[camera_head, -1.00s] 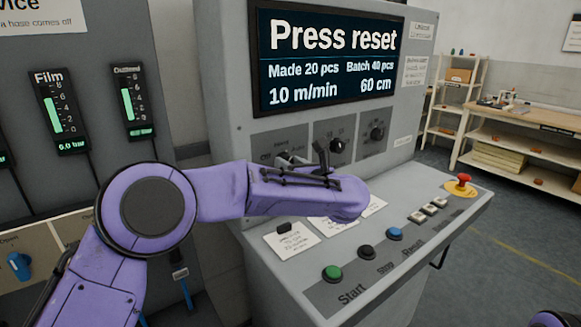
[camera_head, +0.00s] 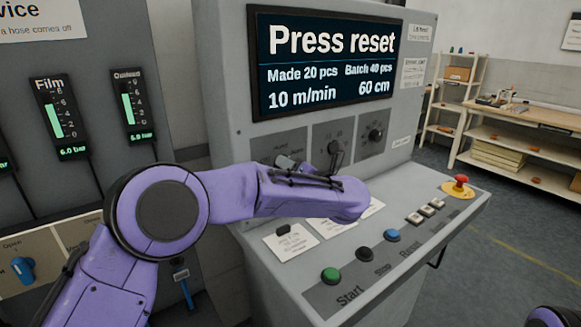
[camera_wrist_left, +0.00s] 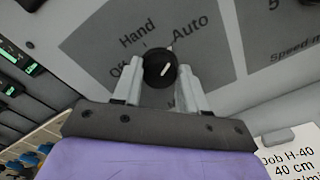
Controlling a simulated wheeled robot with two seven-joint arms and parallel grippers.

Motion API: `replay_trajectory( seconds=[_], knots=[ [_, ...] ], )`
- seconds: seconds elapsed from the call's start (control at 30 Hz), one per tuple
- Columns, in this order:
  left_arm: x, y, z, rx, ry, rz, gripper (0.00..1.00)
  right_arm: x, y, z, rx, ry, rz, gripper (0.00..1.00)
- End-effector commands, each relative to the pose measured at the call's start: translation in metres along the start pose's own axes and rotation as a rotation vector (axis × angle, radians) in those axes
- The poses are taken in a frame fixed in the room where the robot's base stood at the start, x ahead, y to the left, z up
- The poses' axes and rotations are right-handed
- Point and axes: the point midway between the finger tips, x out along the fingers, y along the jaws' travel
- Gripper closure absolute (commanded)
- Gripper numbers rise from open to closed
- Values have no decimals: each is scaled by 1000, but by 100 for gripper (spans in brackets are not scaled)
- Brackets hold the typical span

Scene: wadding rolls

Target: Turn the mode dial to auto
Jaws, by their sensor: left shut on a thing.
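The mode dial (camera_wrist_left: 160,68) is a round black knob with a white pointer line on a dark panel marked Off, Hand and Auto. In the left wrist view the pointer slants up and to the right, toward the Auto label (camera_wrist_left: 190,27). My left gripper (camera_wrist_left: 160,76) is shut on the dial, one grey finger on each side. In the head view my left gripper (camera_head: 289,163) is at the left dial panel (camera_head: 278,146), and it and my arm hide the dial. My right gripper is not in view.
The screen (camera_head: 330,60) above reads "Press reset". Two more dials sit to the right, including the far one (camera_head: 375,136). Below my forearm are a green start button (camera_head: 331,275), a black button (camera_head: 362,254), a blue button (camera_head: 392,235) and a red emergency button (camera_head: 460,181).

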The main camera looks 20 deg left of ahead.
Motion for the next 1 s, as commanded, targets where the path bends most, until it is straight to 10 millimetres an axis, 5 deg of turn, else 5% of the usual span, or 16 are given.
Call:
replay_trajectory(
  seconds=[0.37,0.4,0.47,0.77,1.0],
  knots=[
    [0,-1,-1,8,1,-1,88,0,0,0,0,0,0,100],
    [0,-1,-1,8,0,-2,51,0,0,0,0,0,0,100],
    [0,-1,-1,8,0,-1,32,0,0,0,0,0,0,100],
    [-1,0,0,6,0,-1,32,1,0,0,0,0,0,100],
    [-45,-3,-1,5,-5,-2,32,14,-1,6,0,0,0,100]
  ],
)
